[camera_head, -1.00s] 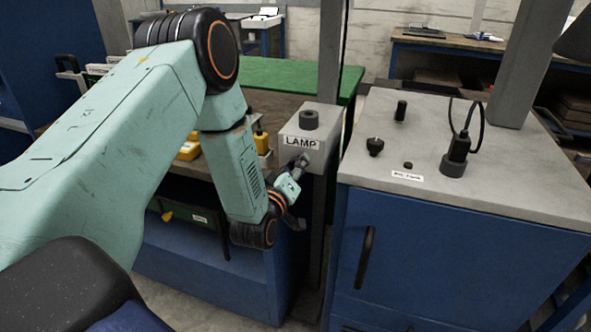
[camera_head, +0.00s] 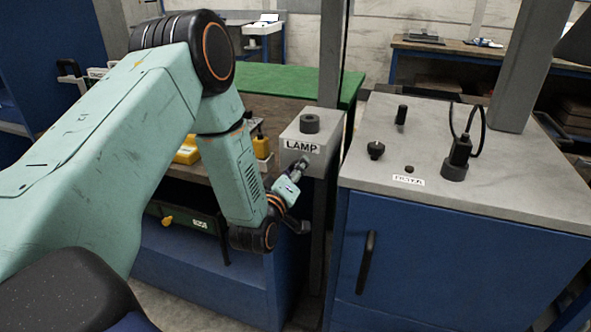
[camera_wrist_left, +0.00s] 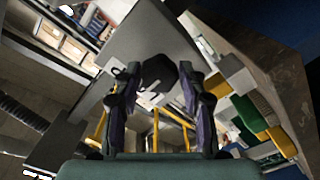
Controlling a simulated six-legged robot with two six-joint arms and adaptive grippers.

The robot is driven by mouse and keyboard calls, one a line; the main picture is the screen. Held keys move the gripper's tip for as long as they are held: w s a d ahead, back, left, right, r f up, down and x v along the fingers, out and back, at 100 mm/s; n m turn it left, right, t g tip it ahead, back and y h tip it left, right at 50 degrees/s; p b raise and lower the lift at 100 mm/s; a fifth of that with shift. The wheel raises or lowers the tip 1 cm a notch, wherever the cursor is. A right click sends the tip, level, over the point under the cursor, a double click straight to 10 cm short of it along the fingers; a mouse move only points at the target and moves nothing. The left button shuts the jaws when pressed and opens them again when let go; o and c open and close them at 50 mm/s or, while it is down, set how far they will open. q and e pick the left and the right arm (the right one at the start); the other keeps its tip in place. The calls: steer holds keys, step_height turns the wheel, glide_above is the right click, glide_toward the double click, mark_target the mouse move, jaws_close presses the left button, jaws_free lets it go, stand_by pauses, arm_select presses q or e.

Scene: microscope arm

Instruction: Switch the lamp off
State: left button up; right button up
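My left gripper (camera_head: 303,163) is at the front face, just below the label. In the left wrist view the gripper (camera_wrist_left: 160,76) has its two fingers spread on either side of a dark faceted knob (camera_wrist_left: 159,80) on the grey box face (camera_wrist_left: 150,38). Small gaps seem to show beside the knob, so the fingers do not look closed on it. In the head view the gripper hides this front knob. My right gripper is not in view.
A blue cabinet (camera_head: 440,255) with a grey top stands to the right, bearing black knobs and a cabled plug (camera_head: 457,160). A grey post (camera_head: 330,60) rises behind the lamp box. Yellow items (camera_head: 188,150) and a green surface (camera_head: 275,80) lie behind my left arm.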

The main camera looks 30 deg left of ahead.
arm_select(q)
steer(key=shift+o, duration=1.1)
steer(key=v, duration=1.2)
